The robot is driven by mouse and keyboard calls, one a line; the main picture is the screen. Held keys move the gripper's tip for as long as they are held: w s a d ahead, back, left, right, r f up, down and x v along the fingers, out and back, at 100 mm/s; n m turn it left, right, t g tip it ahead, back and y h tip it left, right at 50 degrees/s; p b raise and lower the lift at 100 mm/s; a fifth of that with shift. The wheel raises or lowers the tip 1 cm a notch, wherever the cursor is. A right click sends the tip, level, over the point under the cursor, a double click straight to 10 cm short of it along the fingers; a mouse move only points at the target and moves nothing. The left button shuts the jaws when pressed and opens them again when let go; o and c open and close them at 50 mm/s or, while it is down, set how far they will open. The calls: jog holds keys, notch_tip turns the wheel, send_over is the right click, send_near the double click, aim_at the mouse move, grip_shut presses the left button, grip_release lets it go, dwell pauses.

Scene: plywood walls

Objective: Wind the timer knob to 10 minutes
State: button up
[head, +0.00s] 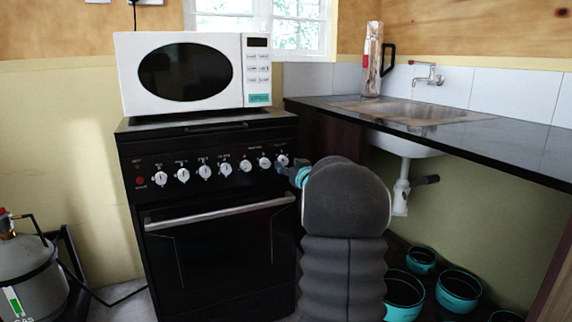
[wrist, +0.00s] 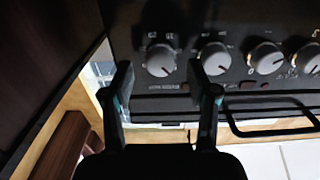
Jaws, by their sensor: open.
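The black stove's front panel (head: 210,168) carries a row of white knobs. The rightmost knob (head: 283,160) is beside my gripper (head: 290,172), at the panel's right end. In the wrist view, which looks turned over, the end knob (wrist: 160,60) shows between the two fingertips of my gripper (wrist: 161,76). The fingers are apart, with one on each side of that knob, and hold nothing. Whether they touch it I cannot tell. The markings around the knobs are too small to read, so I cannot tell which knob is the timer or its setting.
A white microwave (head: 185,75) stands on the stove. The oven door handle (head: 220,213) runs below the knobs. A dark counter (head: 330,103) with a sink (head: 415,110) is close on the right. Teal pots (head: 460,290) sit beneath it. A gas cylinder (head: 28,275) stands left.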

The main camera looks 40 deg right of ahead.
jog(key=shift+x, duration=1.05)
grip_shut()
dwell(0.7)
grip_release()
jog(key=v, duration=1.2)
jog(key=shift+s+d, duration=0.1)
jog(key=shift+s, duration=0.05)
